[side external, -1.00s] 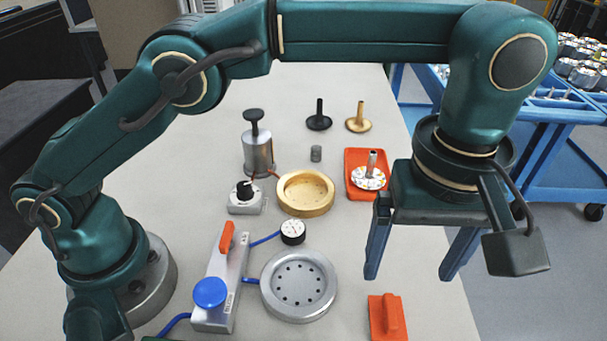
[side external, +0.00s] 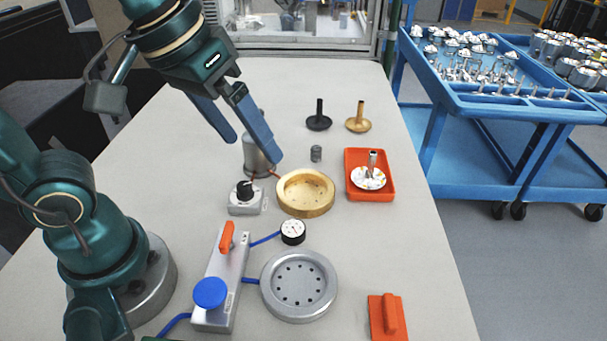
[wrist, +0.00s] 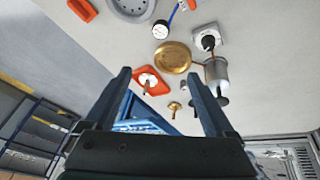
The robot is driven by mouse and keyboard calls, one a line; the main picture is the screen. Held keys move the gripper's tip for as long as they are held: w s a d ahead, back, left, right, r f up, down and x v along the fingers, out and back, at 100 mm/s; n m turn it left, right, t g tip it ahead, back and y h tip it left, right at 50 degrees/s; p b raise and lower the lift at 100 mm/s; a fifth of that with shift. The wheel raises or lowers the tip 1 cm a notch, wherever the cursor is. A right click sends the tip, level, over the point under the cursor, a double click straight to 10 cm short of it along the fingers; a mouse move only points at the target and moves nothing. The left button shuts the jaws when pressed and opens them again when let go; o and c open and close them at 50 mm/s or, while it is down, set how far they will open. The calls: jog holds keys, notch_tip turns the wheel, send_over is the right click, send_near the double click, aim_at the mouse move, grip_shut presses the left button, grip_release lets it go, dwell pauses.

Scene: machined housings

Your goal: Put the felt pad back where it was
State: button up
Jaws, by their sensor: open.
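I cannot tell for sure which piece is the felt pad. A white speckled disc with a metal stem (side external: 368,178) stands in an orange tray (side external: 350,190); the tray also shows in the wrist view (wrist: 136,83). A black disc with an upright stem (side external: 319,122) and a brass one (side external: 358,124) stand behind the tray. My gripper (side external: 253,150) is open and empty, tilted, up at the left. In the side view one finger crosses in front of the steel canister (side external: 256,162). The wrist view shows both spread fingers (wrist: 158,73) with nothing held between them.
A brass dish (side external: 305,208), a knob box (side external: 246,207) and a dial gauge (side external: 293,232) stand mid-table. In front are a perforated round plate (side external: 299,287), a valve block (side external: 228,290) with blue hoses and an orange handled block (side external: 388,318).

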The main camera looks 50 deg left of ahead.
jog(key=s+a+f+m+t, duration=0.1)
jog(key=s+a+f+m, duration=0.1)
jog(key=s+a+f, duration=0.1)
jog(key=shift+s+f+y, duration=0.25)
jog(key=shift+s+y, duration=0.15)
jog(key=shift+s, duration=0.05)
dwell(0.9)
